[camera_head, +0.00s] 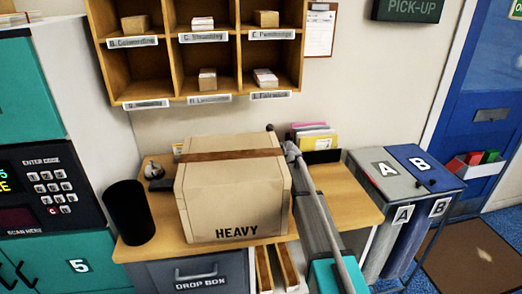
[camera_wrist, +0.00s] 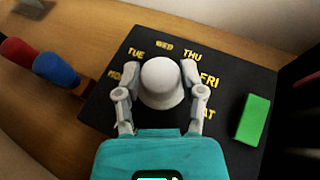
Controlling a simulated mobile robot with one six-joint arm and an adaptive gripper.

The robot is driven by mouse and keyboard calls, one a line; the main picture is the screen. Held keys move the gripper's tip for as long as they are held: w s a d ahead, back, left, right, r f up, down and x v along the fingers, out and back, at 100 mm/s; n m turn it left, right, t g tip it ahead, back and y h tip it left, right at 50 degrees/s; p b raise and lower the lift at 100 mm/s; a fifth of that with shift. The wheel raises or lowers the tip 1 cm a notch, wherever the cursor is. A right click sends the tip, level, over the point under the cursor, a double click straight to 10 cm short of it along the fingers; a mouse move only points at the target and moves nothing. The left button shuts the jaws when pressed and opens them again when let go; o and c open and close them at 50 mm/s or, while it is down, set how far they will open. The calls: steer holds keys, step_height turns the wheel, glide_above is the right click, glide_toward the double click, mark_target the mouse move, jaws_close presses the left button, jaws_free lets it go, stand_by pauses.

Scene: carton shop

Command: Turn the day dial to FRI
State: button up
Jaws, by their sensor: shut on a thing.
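The day dial is a pale round knob (camera_wrist: 162,82) on a black plate (camera_wrist: 222,152) in the wrist view. Yellow day words ring it: TUE, WED, THU and FRI (camera_wrist: 209,80) read clearly, while MON and SAT are partly covered. My gripper (camera_wrist: 160,72) has one finger on each side of the knob and is shut on it. No pointer mark shows on the knob, so I cannot tell which day it points to. In the head view the dial is hidden behind the HEAVY carton (camera_head: 236,195).
A green block (camera_wrist: 253,119) lies on the plate's right part. Red (camera_wrist: 22,55) and blue (camera_wrist: 55,70) rounded handles stand left of it. My arm runs close along the carton's right side. A black cup (camera_head: 130,212) stands left; wall pigeonholes (camera_head: 200,98) hang above.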

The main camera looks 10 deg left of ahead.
steer(key=o, duration=1.1)
steer(key=shift+o, duration=0.2)
steer(key=shift+w+n+g+y, duration=0.1)
steer(key=shift+n+g+y, duration=0.2)
steer(key=shift+n+g, duration=0.15)
steer(key=shift+n+g+y, duration=0.3)
steer(key=shift+n+g, duration=0.05)
steer(key=shift+n, duration=0.1)
steer(key=shift+d+r+n+y, duration=0.15)
steer(key=shift+d+n+y, duration=0.05)
steer(key=shift+n+y, duration=0.1)
steer(key=p+v, duration=0.5)
steer(key=v, duration=0.8)
steer(key=w+d+r+m+t+h+p, duration=0.1)
steer(key=d+r+m+t+h, duration=0.2)
steer(key=d+r+m+t, duration=0.55)
steer(key=s+d+m+h+p, duration=0.1)
steer(key=d+m+h, duration=0.6)
steer(key=m, duration=0.9)
steer(key=shift+s+d+r+t+h, duration=0.35)
steer(key=shift+s+h, duration=0.4)
steer(key=shift+h, duration=0.15)
